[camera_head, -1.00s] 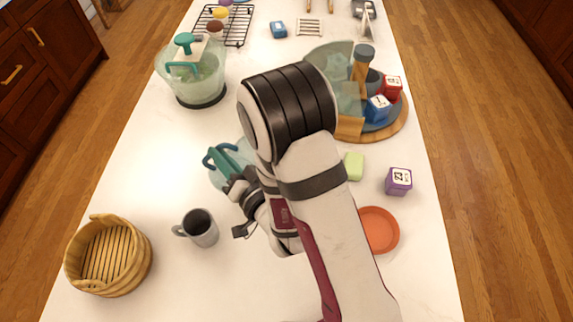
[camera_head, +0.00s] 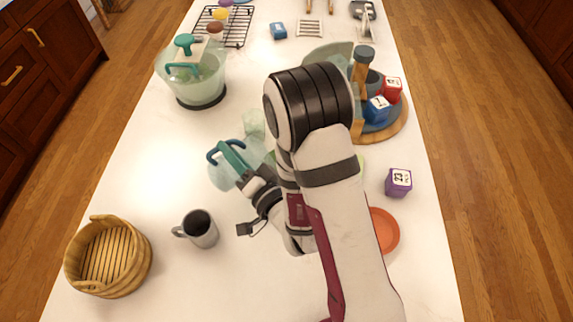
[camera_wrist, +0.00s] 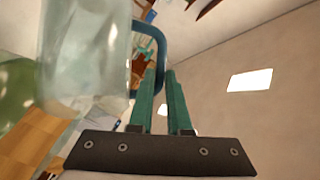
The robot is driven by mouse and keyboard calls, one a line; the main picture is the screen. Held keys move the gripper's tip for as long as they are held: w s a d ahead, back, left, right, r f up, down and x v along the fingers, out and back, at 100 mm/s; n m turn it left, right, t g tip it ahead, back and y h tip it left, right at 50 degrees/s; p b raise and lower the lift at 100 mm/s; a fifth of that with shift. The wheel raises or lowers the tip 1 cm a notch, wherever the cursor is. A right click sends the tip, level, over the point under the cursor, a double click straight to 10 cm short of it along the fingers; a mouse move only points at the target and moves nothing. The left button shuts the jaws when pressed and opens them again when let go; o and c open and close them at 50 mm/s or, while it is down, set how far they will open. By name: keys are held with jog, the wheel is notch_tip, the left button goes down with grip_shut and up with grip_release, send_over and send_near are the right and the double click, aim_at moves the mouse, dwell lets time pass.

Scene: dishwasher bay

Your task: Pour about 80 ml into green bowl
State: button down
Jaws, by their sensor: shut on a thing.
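My gripper (camera_head: 238,166) is shut on the teal handle (camera_head: 225,151) of a clear, pale green-tinted jug (camera_head: 222,177) over the middle of the counter. In the wrist view, the fingers (camera_wrist: 160,105) are on the blue-teal handle (camera_wrist: 150,32), and the clear jug wall (camera_wrist: 85,55) fills the upper left. The jug looks tilted, and the level of any liquid in it cannot be read. A pale translucent piece (camera_head: 254,123) shows beside my arm; whether it belongs to the jug is unclear.
A lidded pale green vessel (camera_head: 200,82) stands at upper left. A grey mug (camera_head: 200,229) and wooden basket (camera_head: 108,258) are at lower left. A round wooden board (camera_head: 400,128) holds blocks. A purple block (camera_head: 398,182) and orange dish (camera_head: 385,231) lie right of my arm.

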aim_at(249, 156)
jog(key=shift+d+r, duration=0.2)
jog(key=shift+w+d+f+m+t+y+b, duration=0.1)
jog(key=shift+w+d+m+t+y+b, duration=0.15)
jog(key=shift+d+m, duration=0.2)
jog(key=shift+w+d+f+m+t+y+b, duration=0.15)
jog(key=shift+d+m+b, duration=0.2)
jog(key=shift+m, duration=0.2)
dwell(0.9)
jog(key=shift+w+d+r+m, duration=0.1)
jog(key=shift+d+r+m, duration=0.1)
jog(key=shift+d, duration=0.2)
jog(key=shift+w+d+r+m, duration=0.1)
jog(key=shift+d+m, duration=0.1)
jog(key=shift+d, duration=0.15)
dwell(0.4)
jog(key=a+n, duration=0.1)
jog(key=s+a, duration=0.1)
jog(key=a, duration=0.1)
jog(key=shift+n+g, duration=0.3)
jog(key=shift+n, duration=0.1)
jog(key=shift+a+n+h, duration=0.15)
jog(key=shift+n+h, duration=0.15)
jog(key=shift+h, duration=0.1)
jog(key=shift+s+a+f+n, duration=0.2)
jog(key=shift+a+f+n, duration=0.4)
jog(key=shift+a+f, duration=0.05)
jog(key=shift+a+f+n+g+h, duration=0.15)
jog(key=shift+a+n+g+h, duration=0.25)
jog(key=shift+a+n+h, duration=0.15)
jog(key=shift+d, duration=0.1)
